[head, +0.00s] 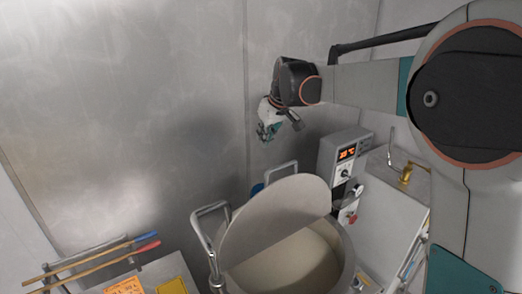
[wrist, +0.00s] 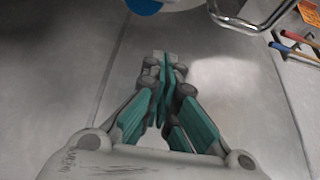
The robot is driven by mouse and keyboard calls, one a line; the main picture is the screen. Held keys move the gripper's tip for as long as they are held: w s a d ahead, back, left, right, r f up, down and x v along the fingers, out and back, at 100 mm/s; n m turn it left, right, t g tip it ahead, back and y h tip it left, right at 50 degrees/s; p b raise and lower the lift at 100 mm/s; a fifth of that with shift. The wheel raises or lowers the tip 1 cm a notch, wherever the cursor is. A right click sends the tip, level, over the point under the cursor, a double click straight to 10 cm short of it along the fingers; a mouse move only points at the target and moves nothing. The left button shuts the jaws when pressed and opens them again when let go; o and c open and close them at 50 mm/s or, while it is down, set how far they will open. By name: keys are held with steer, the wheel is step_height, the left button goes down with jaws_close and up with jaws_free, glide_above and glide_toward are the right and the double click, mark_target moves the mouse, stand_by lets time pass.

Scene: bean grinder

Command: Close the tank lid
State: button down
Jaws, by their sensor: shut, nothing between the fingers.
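The tank (head: 345,262) is a round vessel at the bottom centre of the head view. Its grey lid (head: 262,215) stands raised and tilted at the left of the mouth, and a cream interior shows to its right. My gripper (head: 267,133) is up by the wall, above the lid and apart from it. In the wrist view my gripper (wrist: 163,68) has its fingers together, with nothing between them. The lid cannot be clearly made out in the wrist view.
A bent metal handle (head: 205,215) stands left of the lid, and it also shows in the wrist view (wrist: 262,22). A control box (head: 343,155) with a red display stands behind right. Red and blue handled tools (head: 145,243) lie at lower left. The wall (head: 120,110) is close behind my gripper.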

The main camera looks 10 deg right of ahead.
step_height(320, 180, down, 10)
steer(key=p, duration=0.3)
steer(key=shift+w+a+r, duration=0.15)
steer(key=shift+w+r, duration=0.1)
steer(key=shift+w, duration=0.05)
steer(key=shift+s, duration=0.1)
stand_by(0.4)
